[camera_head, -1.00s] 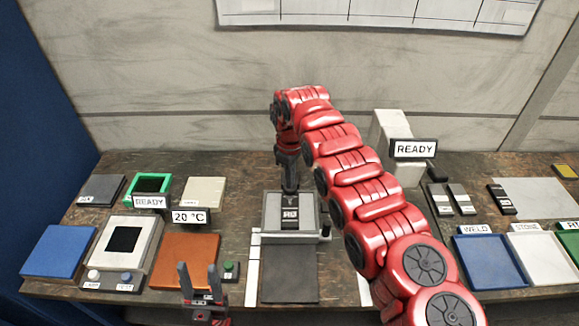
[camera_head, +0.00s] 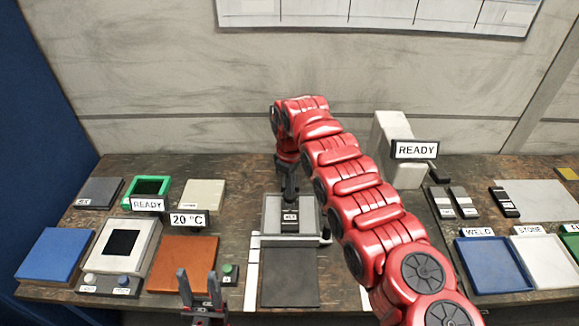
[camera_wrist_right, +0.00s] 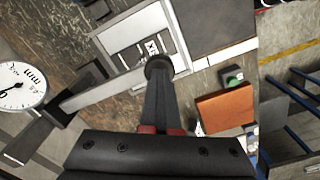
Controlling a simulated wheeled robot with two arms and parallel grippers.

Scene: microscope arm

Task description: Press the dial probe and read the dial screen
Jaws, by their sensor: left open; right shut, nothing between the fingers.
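In the right wrist view a round white dial (camera_wrist_right: 20,87) with black markings, the letters "mm" and a dark needle shows at the left edge. I cannot read its value. In the head view I cannot make out the dial. My right gripper (camera_head: 290,197) is shut and empty, pointing down at a dark labelled block (camera_head: 290,221) in a grey fixture (camera_head: 272,208). In the right wrist view its fingertips (camera_wrist_right: 157,66) overlap the label; I cannot tell whether they touch. My left gripper (camera_head: 199,282) is open and empty at the front edge.
A dark plate (camera_head: 290,277) lies before the fixture. Left stand an orange pad (camera_head: 182,267), a green button (camera_head: 228,271) and a device with a black screen (camera_head: 121,244). Right are a "READY" sign (camera_head: 415,149) and blue tray (camera_head: 490,264). My right arm hides the table's middle right.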

